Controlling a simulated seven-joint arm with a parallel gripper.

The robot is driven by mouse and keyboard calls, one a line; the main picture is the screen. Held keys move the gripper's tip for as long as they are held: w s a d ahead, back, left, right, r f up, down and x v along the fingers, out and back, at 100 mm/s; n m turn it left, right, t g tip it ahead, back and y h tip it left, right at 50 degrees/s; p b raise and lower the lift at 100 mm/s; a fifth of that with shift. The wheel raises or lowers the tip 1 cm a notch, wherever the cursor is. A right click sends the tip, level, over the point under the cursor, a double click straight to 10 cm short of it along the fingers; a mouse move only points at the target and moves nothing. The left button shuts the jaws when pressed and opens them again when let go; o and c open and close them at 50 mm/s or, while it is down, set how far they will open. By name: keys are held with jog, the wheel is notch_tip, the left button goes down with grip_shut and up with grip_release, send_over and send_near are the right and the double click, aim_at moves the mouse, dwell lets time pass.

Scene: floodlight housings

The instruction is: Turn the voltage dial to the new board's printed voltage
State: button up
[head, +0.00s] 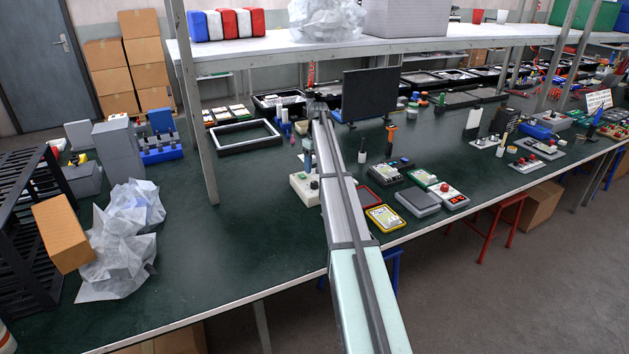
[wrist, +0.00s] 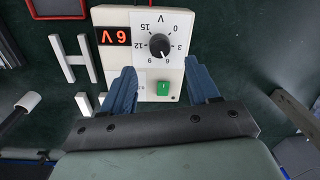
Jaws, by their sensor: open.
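The power unit in the wrist view (wrist: 143,52) is a white box with a black voltage dial (wrist: 160,46), marked 0 to 15 in steps of 3. The dial's pointer aims down and to the right, near the 6. A red display (wrist: 114,36) beside it appears to read 6 V. A green switch (wrist: 163,88) sits below the dial. My gripper (wrist: 161,84) is open, its blue fingers either side of the unit's lower part, with nothing between them gripped. In the head view the white unit (head: 303,188) is partly behind my arm. I cannot tell which board is the new one.
A yellow-framed device (head: 385,218), a grey box (head: 418,202) and a red-button panel (head: 449,195) stand right of the unit. A dark monitor (head: 370,94) stands behind. Crumpled plastic (head: 125,240) lies at left. The green tabletop (head: 235,250) is clear at front left.

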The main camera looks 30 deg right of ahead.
aim_at(315, 182)
jog(key=shift+a+f, duration=0.2)
jog(key=shift+f, duration=3.2)
jog(key=shift+c, duration=0.2)
jog(key=c, duration=1)
jog(key=shift+m, duration=0.4)
jog(key=m, duration=0.4)
jog(key=shift+s+m, duration=0.1)
jog(key=shift+m, duration=0.3)
jog(key=m, duration=0.5)
jog(key=shift+t, duration=0.3)
